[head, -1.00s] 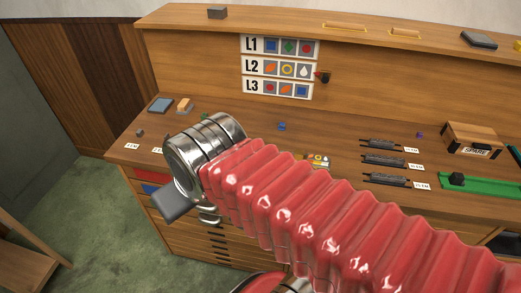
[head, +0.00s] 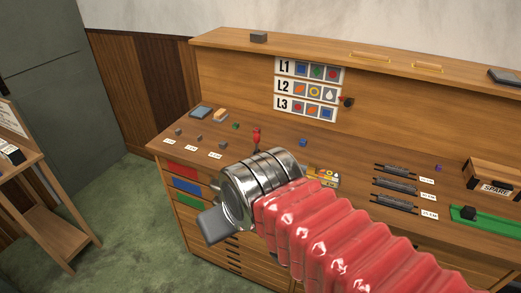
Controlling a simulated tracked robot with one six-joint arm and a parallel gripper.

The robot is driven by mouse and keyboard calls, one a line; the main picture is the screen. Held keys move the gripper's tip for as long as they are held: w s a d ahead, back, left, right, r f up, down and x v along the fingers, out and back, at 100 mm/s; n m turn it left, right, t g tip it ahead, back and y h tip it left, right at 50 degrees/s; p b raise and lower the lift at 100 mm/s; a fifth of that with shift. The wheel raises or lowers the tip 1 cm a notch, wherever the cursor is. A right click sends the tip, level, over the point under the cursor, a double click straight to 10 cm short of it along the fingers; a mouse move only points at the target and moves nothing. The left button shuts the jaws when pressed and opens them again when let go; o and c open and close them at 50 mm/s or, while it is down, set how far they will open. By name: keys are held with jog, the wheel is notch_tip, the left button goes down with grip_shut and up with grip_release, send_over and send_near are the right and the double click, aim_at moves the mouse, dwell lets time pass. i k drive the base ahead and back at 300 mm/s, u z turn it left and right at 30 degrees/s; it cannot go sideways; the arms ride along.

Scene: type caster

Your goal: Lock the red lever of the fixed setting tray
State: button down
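A small red lever (head: 256,137) stands up from the wooden desk top, just above my arm's wrist in the picture. Its lower end is partly hidden by my wrist. A setting tray (head: 334,184) with small coloured pieces shows to the right of the wrist, partly covered by my arm; I cannot see how the lever joins it. My gripper (head: 214,227) points down and left in front of the desk's drawers, apart from the lever. Only one grey finger part shows, so its opening cannot be seen.
A sign board (head: 308,90) with rows L1, L2 and L3 is on the desk's back panel. Several dark bars (head: 396,186) lie at right, near a green tray (head: 485,218) and a SPARE box (head: 495,180). A side table (head: 45,213) stands at left.

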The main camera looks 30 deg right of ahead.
aim_at(256, 138)
jog(key=z, duration=1.3)
jog(key=k, duration=0.85)
jog(key=u, duration=0.35)
jog(key=i, duration=1)
jog(key=u, duration=0.05)
